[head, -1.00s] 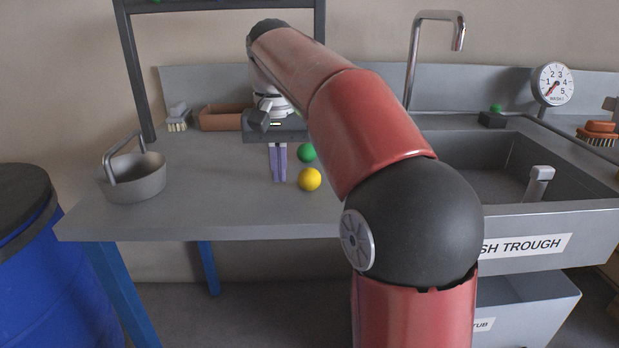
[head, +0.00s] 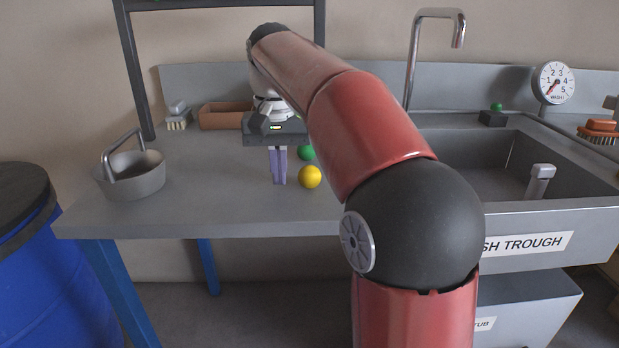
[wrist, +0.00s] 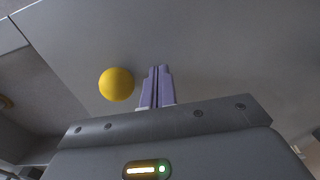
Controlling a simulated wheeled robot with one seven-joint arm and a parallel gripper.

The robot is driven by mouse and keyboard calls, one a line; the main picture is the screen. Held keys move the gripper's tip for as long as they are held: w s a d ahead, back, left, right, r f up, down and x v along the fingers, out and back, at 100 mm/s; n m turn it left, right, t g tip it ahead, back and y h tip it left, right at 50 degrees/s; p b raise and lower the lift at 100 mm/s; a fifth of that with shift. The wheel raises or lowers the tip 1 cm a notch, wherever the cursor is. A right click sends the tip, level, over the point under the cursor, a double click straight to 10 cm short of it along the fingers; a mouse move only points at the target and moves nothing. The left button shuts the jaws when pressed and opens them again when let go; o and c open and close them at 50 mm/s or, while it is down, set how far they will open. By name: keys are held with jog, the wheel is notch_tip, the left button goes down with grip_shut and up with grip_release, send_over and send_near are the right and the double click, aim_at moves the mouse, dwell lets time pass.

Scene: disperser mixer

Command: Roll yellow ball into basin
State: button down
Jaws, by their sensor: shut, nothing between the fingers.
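The yellow ball (head: 310,177) rests on the grey bench top, near its front and left of the trough. In the wrist view the yellow ball (wrist: 116,84) sits just left of my fingers with a gap between. My gripper (head: 279,182) is shut and empty, its purple fingers pointing down at the bench, left of the ball. The fingers (wrist: 160,69) lie side by side in the wrist view. A sunken sink basin (head: 500,165) of the wash trough is to the right, partly hidden by my arm. A round grey handled bowl (head: 133,184) stands at the left.
A tall faucet (head: 412,60) rises behind the trough. Bench between bowl and gripper is clear.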

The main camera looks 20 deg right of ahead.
jog(key=shift+f, duration=0.6)
jog(key=shift+s+d, duration=0.1)
jog(key=shift+s+d+f+b, duration=0.1)
jog(key=shift+d+b, duration=0.2)
jog(key=shift+d, duration=0.15)
jog(key=shift+s+d+f+p, duration=0.15)
jog(key=shift+s+d, duration=0.55)
jog(key=shift+d, duration=1.4)
jog(key=shift+s+d+r+p, duration=0.15)
jog(key=shift+s+d, duration=0.55)
jog(key=shift+d, duration=1.4)
jog(key=shift+s+d+f+p, duration=0.15)
jog(key=shift+s+d, duration=0.55)
jog(key=shift+d, duration=1.4)
notch_tip(320, 180, up, 5)
jog(key=p, duration=0.4)
jog(key=shift+w+f, duration=0.1)
jog(key=shift+f, duration=0.1)
jog(key=shift+a+r, duration=0.15)
jog(key=shift+r, duration=0.85)
